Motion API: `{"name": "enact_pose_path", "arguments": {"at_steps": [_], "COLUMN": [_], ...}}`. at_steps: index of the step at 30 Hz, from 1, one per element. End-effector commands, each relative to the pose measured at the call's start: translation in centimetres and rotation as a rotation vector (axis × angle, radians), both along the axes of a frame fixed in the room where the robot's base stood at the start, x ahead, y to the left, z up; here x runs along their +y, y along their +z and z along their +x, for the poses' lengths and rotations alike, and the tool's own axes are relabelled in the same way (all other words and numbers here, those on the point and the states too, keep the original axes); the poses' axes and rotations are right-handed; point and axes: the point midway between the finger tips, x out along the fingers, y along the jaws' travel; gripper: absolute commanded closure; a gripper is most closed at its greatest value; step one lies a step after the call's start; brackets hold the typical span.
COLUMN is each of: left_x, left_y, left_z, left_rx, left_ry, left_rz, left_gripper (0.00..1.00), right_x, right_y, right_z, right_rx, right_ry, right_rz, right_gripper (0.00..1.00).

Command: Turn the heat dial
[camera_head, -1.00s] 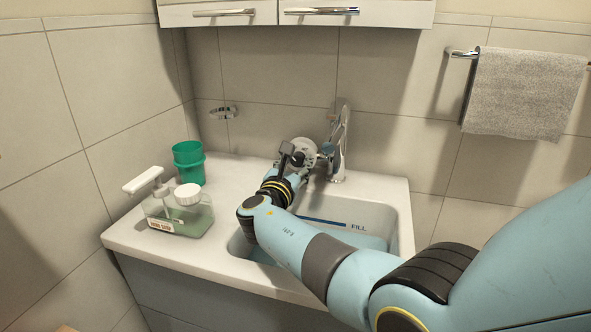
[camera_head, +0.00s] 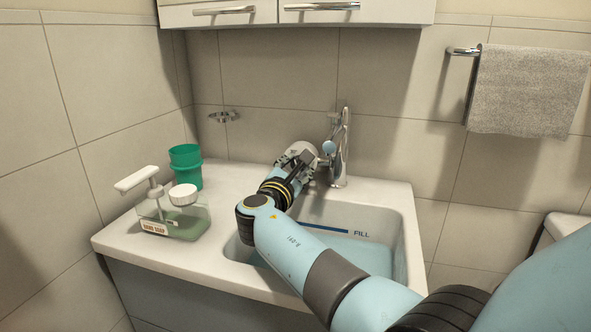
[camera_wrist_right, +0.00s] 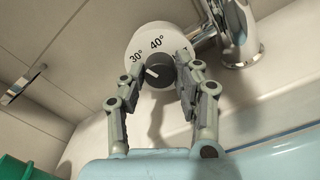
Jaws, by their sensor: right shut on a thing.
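The heat dial is a white round plate marked 30° and 40° (camera_wrist_right: 156,42) with a dark knob (camera_wrist_right: 160,74) at its centre. A white pointer line on the knob slants up-left, toward the 30° mark. My right gripper (camera_wrist_right: 168,80) is shut on the knob, one finger on each side. In the head view the dial (camera_head: 300,148) sits just left of the chrome tap (camera_head: 341,150), largely hidden by my right gripper (camera_head: 306,160). My left gripper is not in view.
The sink basin (camera_head: 408,245) below my arm holds blue water and has a FILL mark. A soap dispenser (camera_head: 172,218) and green cups (camera_head: 187,168) stand on the counter at left. A grey towel (camera_head: 528,90) hangs at upper right.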

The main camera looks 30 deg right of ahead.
Motion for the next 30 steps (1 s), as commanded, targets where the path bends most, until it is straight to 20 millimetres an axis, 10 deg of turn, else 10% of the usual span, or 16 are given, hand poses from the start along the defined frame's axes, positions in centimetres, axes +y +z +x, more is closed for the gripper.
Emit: {"name": "enact_pose_path", "arguments": {"at_steps": [5,6,11,22,30], "left_x": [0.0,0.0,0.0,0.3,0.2], "left_y": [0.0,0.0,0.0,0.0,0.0], "left_z": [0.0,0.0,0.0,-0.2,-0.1], "left_rx": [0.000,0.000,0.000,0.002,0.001], "left_ry": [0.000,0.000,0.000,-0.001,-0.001], "left_rz": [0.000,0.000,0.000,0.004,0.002], "left_gripper": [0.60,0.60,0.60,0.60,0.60], "right_x": [0.1,0.1,0.0,0.0,0.0], "right_y": [-0.1,-0.1,-0.1,0.7,6.0], "right_z": [0.0,0.0,0.0,0.0,0.0], "right_rx": [0.002,0.002,0.002,-0.001,-0.005], "right_ry": [0.000,0.000,0.000,-0.001,0.000], "right_rz": [0.001,0.001,0.001,-0.001,0.002], "right_gripper": [1.00,0.67,0.46,0.45,0.45]}}
